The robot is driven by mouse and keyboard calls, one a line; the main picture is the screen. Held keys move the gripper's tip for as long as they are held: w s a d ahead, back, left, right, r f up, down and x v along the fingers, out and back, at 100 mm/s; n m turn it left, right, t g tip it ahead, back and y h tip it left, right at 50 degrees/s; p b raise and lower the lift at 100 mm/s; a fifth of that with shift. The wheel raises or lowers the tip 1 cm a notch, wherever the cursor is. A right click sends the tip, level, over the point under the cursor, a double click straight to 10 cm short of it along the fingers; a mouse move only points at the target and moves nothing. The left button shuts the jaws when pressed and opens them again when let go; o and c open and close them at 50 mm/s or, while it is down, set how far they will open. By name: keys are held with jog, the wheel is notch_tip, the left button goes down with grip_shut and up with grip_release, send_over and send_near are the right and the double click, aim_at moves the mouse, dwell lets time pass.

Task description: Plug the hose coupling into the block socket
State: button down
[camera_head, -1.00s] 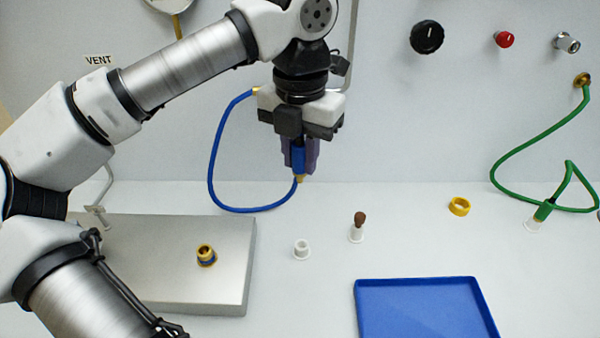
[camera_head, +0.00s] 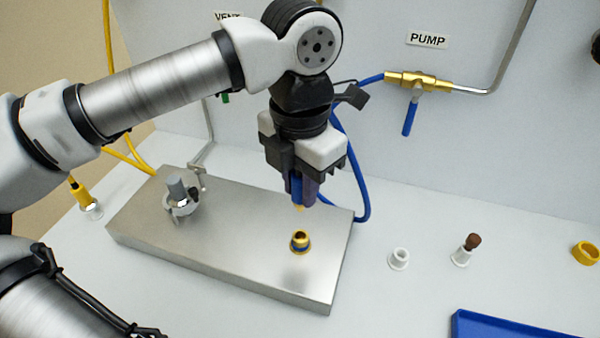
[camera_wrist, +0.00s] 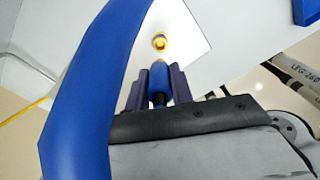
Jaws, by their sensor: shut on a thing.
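My gripper (camera_head: 303,190) is shut on the blue hose coupling (camera_head: 297,186), which has a brass tip pointing down. The coupling also shows between the dark purple fingers in the wrist view (camera_wrist: 160,80). The blue hose (camera_head: 361,190) loops behind and right of my gripper, and crosses the left of the wrist view (camera_wrist: 85,100).
A grey clamp-like fitting (camera_head: 180,198) stands on the block's left part. A brass valve (camera_head: 418,82) under the PUMP label is on the wall. Right of the block are a white holder (camera_head: 399,258), a brown-topped plug (camera_head: 470,243), a yellow ring (camera_head: 586,252) and a blue tray (camera_head: 520,326).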

aim_at(301, 209)
dwell(0.4)
jog(key=shift+f+b, duration=2.8)
jog(key=shift+f, duration=0.1)
jog(key=shift+f+b, duration=1.6)
jog(key=shift+b, duration=0.45)
jog(key=c, duration=1.1)
grip_release()
jog(key=shift+c, duration=0.2)
notch_tip(301, 209, up, 14)
jog(key=shift+f+p, duration=0.1)
jog(key=shift+p, duration=0.2)
